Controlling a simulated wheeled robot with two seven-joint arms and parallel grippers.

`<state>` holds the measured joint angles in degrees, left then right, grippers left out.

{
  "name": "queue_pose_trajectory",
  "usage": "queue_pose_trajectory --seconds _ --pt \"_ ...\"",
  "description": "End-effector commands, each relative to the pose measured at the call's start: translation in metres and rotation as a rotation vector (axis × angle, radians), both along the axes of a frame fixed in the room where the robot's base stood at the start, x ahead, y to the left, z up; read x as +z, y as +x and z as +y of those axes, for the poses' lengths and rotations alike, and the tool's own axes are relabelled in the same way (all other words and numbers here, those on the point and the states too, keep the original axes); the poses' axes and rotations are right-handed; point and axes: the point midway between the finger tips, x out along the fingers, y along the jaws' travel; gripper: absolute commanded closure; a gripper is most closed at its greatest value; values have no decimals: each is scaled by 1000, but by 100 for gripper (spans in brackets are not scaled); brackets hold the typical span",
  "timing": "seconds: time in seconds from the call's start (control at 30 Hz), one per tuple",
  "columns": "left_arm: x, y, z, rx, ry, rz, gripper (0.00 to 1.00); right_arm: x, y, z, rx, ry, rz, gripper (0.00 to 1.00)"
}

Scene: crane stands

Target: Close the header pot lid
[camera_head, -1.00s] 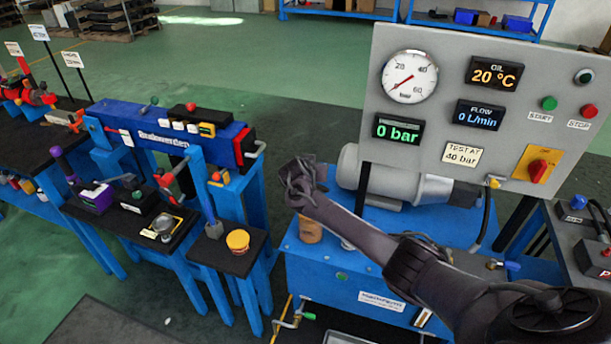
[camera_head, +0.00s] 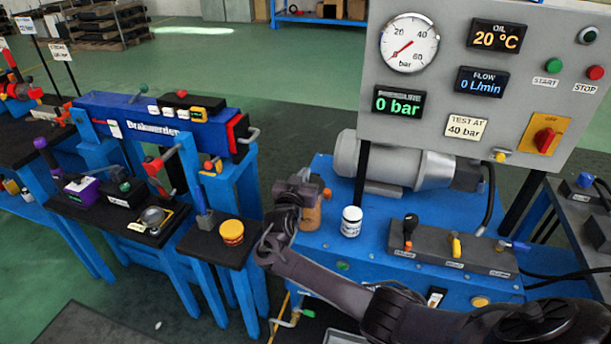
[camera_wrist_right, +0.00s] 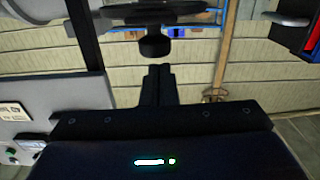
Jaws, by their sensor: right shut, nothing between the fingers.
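A brown, amber-looking pot (camera_head: 309,216) stands at the left end of the blue power unit in the head view. I take it to be the header pot; my gripper covers part of it and its lid cannot be made out there. My right gripper (camera_head: 298,188) is at the pot's top left. In the right wrist view its fingers (camera_wrist_right: 160,72) are together and empty. A black knob (camera_wrist_right: 153,45) under a dark plate lies just beyond the fingertips, with a small gap showing; I cannot tell if it belongs to the lid. My left gripper is out of view.
A white jar (camera_head: 351,221) stands right of the pot. A grey valve block (camera_head: 450,248) with levers is further right, below the gauge panel (camera_head: 470,165). A blue test bench (camera_head: 155,130) with a yellow-topped tub (camera_head: 231,232) is at left.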

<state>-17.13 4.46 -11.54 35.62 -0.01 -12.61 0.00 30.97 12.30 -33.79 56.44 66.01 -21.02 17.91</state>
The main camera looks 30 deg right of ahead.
Motion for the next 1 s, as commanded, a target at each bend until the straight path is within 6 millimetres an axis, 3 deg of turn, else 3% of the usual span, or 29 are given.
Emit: queue_pose_trajectory --seconds 0.3,1.0 --pt "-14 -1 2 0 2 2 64 -18 -6 8 1 3 1 100" --pt "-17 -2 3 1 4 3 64 -30 -9 11 2 7 16 100"
